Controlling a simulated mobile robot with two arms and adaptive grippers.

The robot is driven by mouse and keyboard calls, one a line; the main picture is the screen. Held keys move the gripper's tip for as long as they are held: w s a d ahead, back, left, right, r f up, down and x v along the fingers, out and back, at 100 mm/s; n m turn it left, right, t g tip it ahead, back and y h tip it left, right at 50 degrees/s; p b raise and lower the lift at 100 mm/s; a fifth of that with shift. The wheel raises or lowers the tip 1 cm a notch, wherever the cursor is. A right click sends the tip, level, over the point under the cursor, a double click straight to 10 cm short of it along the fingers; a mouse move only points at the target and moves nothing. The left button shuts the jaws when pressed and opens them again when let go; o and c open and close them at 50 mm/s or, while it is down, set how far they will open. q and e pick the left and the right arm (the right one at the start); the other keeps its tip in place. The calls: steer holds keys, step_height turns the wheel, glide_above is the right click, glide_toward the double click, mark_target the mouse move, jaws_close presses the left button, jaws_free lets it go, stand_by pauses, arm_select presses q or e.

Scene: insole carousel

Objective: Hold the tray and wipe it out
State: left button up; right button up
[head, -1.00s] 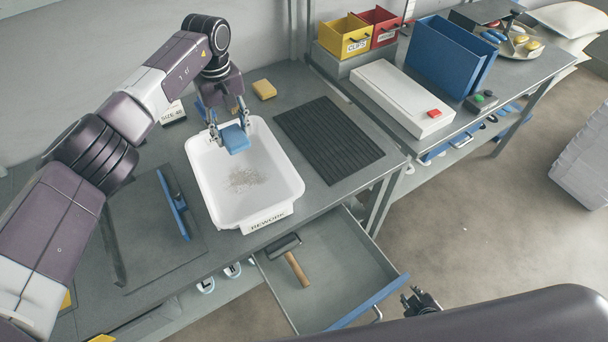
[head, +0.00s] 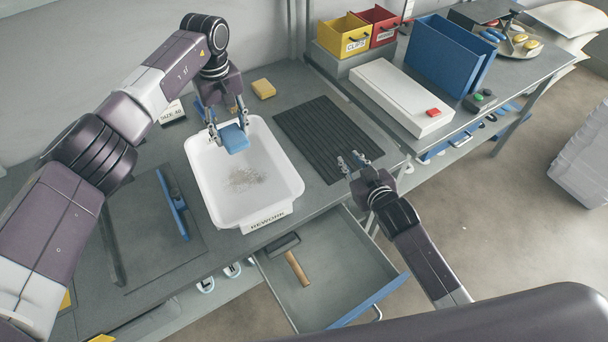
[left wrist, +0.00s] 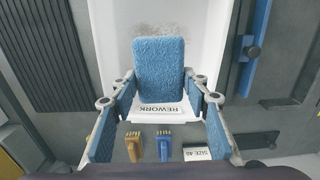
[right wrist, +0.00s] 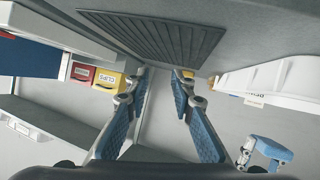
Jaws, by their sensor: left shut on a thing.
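The white tray (head: 204,187), labelled REWORK, stands on the bench with a patch of grey-brown grit (head: 243,179) on its floor. My left gripper (head: 233,128) is shut on a blue sponge (head: 235,139) at the tray's far part. The sponge also shows in the left wrist view (left wrist: 160,70); whether it touches the tray floor cannot be told. My right gripper (head: 351,163) is open and empty above the near right part of the black ribbed mat, apart from the tray. Its spread fingers show in the right wrist view (right wrist: 156,75).
The black mat (head: 322,135) lies right of the tray. An open drawer (head: 330,285) with a hammer (head: 297,267) juts out below.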

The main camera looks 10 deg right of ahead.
mark_target(282, 158)
steer(key=s+a+y, duration=0.1)
steer(key=a, duration=0.3)
steer(key=s+a+m+y, duration=0.1)
steer(key=a, duration=0.3)
steer(key=s+a+y, duration=0.1)
steer(key=a+y, duration=0.1)
steer(key=a, duration=0.3)
steer(key=shift+s+r+g, duration=0.2)
steer(key=shift+r+g, duration=0.2)
steer(key=shift+w+a+m, duration=0.15)
steer(key=shift+a+m, duration=0.15)
steer(key=x, duration=1.1)
steer(key=shift+w+a+f, duration=0.15)
steer(key=shift+a+f, duration=0.05)
jaws_close()
